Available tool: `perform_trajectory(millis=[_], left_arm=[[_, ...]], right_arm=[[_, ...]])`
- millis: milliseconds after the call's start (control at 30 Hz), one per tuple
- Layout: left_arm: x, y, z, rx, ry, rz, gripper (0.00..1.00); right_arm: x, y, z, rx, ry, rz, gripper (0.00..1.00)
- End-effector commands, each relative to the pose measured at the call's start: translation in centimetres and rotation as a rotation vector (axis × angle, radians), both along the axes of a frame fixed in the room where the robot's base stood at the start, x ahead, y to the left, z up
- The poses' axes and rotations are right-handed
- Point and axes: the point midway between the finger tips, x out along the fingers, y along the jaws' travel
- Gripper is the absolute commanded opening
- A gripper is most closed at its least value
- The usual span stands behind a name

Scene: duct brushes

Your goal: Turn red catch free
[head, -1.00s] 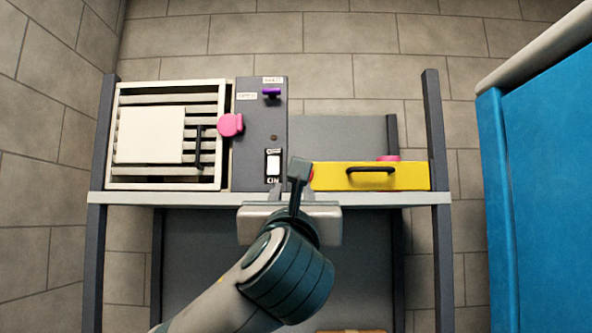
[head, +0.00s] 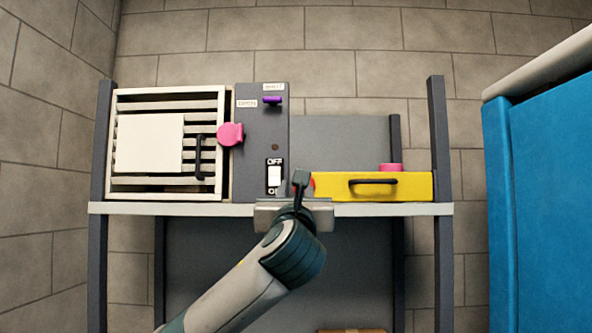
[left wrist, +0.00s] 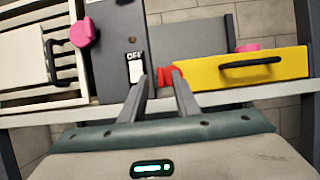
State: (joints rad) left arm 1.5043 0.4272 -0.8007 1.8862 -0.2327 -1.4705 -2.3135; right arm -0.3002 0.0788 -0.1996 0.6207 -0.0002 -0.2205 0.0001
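The red catch (left wrist: 170,76) is a small knob at the left end of the yellow drawer (left wrist: 240,70), next to the dark switch panel. In the head view the red catch (head: 312,186) is mostly hidden by my gripper. My left gripper (left wrist: 162,76) is open, its two fingers apart and pointing at the catch. The right fingertip overlaps the catch in the left wrist view and the left fingertip lies just left of it; I cannot tell whether they touch it. In the head view my left gripper (head: 300,182) is at the shelf's front edge. My right gripper is out of view.
A slatted vent with a white plate (head: 148,143) is at left. The yellow drawer has a black handle (head: 372,182). A blue block (head: 545,200) stands at right.

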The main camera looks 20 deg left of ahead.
Motion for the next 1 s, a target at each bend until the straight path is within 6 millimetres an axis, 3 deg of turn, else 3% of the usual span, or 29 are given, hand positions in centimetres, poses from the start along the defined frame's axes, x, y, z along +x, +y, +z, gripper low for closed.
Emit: perform_trajectory(millis=[33, 300, 733, 767, 867, 1000], left_arm=[[0.8, 0.3, 0.8, -0.001, 0.003, 0.002, 0.29], [3.7, 1.1, 1.8, 0.0, 0.0, 0.001, 0.29], [4.3, 1.2, 1.8, 0.0, -0.001, 0.0, 0.29], [4.3, 1.2, 1.8, 0.0, -0.001, 0.0, 0.27], [4.3, 1.2, 1.9, 0.0, -0.001, 0.0, 0.03], [4.3, 1.2, 1.9, 0.0, -0.001, 0.0, 0.0]], right_arm=[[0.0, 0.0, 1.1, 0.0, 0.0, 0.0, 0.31], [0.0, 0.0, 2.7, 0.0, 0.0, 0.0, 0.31], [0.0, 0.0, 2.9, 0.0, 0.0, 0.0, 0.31], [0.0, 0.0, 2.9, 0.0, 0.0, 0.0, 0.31], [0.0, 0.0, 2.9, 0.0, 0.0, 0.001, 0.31], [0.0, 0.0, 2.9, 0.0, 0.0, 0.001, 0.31]])
